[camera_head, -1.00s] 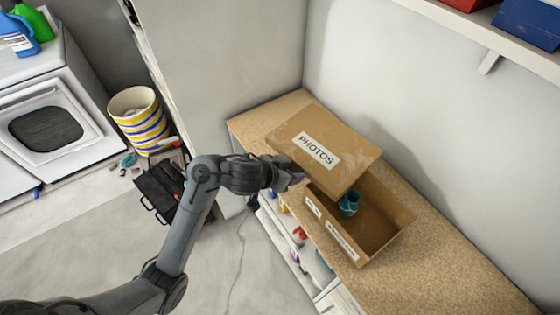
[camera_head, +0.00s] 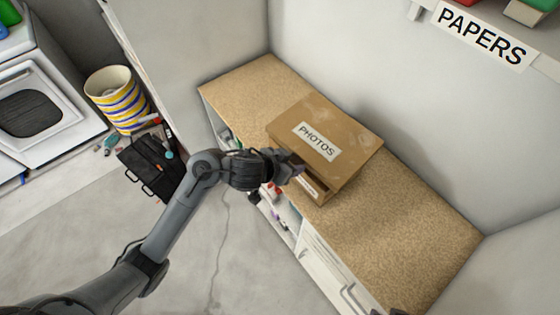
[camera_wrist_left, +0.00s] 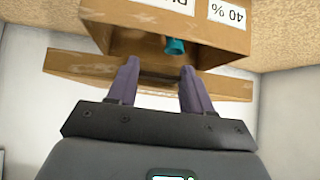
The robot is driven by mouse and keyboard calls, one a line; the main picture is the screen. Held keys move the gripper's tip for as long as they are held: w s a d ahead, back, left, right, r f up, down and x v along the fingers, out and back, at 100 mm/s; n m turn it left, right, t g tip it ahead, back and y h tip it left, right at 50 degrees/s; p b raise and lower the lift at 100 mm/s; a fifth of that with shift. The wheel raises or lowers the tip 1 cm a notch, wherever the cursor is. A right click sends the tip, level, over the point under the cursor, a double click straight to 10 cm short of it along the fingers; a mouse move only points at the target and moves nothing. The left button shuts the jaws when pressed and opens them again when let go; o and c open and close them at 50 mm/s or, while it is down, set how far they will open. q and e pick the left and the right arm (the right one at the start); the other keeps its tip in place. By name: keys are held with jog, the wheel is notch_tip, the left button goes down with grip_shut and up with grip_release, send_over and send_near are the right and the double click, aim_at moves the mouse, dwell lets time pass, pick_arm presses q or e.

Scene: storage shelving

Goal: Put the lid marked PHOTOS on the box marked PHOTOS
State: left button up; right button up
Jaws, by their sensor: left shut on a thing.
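The brown cardboard lid marked PHOTOS (camera_head: 330,128) is over the brown box (camera_head: 322,195), covering most of its opening in the head view. My left gripper (camera_head: 289,164) is shut on the lid's near-left edge; its fingers also show in the left wrist view (camera_wrist_left: 158,65). In that view the lid (camera_wrist_left: 75,62) is apart from the box (camera_wrist_left: 120,18), with a gap through which a teal object (camera_wrist_left: 174,46) shows inside. The box's labels are only partly visible, so I cannot read PHOTOS on it.
The box stands on a speckled tan counter (camera_head: 400,235), clear to its right and back left. Walls stand behind it. A shelf labelled PAPERS (camera_head: 482,38) is at upper right. A striped basket (camera_head: 118,100) and black bag (camera_head: 152,168) are on the floor at left.

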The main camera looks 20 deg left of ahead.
pick_arm(q)
jog(key=shift+w+a+r+m+g+h+p, duration=0.1)
jog(key=shift+w+a+m+g+h+p, duration=0.1)
jog(key=shift+w+a+p, duration=0.3)
jog(key=shift+w+a+r+m+g+h+p, duration=0.1)
jog(key=shift+w+a+m+p, duration=0.15)
jog(key=shift+a, duration=0.3)
pick_arm(e)
notch_tip(320, 180, up, 2)
jog(key=shift+a+r, duration=0.15)
jog(key=shift+r, duration=0.05)
pick_arm(q)
jog(key=shift+s, duration=0.1)
pick_arm(e)
jog(key=shift+r, duration=0.1)
pick_arm(q)
notch_tip(320, 180, down, 7)
jog(key=b, duration=0.3)
pick_arm(e)
jog(key=shift+f, duration=1.75)
pick_arm(q)
jog(key=shift+s+f, duration=0.1)
pick_arm(e)
jog(key=shift+d, duration=0.2)
